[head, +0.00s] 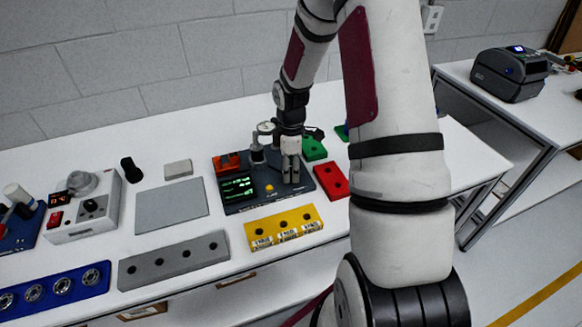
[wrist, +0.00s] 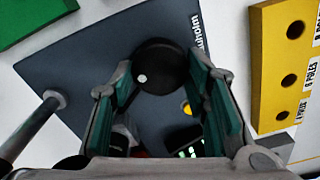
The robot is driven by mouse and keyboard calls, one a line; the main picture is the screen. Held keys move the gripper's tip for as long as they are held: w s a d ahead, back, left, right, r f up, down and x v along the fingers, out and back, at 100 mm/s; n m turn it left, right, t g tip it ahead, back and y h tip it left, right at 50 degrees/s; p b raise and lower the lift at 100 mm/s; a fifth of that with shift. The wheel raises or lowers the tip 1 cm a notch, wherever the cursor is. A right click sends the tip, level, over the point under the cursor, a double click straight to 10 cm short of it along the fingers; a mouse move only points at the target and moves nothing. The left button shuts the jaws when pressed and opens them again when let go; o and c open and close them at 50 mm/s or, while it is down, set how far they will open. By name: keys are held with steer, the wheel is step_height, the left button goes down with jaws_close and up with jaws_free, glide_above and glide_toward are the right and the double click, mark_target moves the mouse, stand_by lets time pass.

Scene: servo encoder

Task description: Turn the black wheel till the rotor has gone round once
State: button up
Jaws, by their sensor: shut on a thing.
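The black wheel (wrist: 160,52) shows in the wrist view as a dark disc with a small white dot near its lower left edge. It stands on a dark slate base plate (head: 240,207), which also shows in the wrist view (wrist: 75,65). My gripper (head: 291,178) points down over the right part of this plate. In the wrist view, its two green-padded fingers (wrist: 163,68) are shut on the wheel from either side. The head view hides the wheel behind the fingers. A display (head: 236,187) with green traces lies on the plate. I cannot clearly make out the rotor.
A yellow block (head: 285,219) with holes lies in front of the plate. A red block (head: 331,181) lies right, and a green block (head: 313,149) behind. A grey post (head: 257,152) rises beside my gripper. A bare grey mat (head: 172,205) lies left.

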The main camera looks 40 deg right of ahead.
steer(key=shift+m, duration=0.3)
steer(key=m, duration=0.5)
steer(key=shift+w, duration=0.1)
steer(key=m, duration=0.5)
steer(key=shift+d+m+b, duration=0.1)
steer(key=shift+m+b, duration=0.2)
steer(key=shift+b, duration=0.1)
steer(key=m+b, duration=0.1)
steer(key=m, duration=0.4)
steer(key=shift+d, duration=0.1)
steer(key=m, duration=0.5)
steer(key=shift+d+b, duration=0.1)
steer(key=shift+b, duration=0.25)
steer(key=o, duration=1.2)
steer(key=shift+c, duration=0.2)
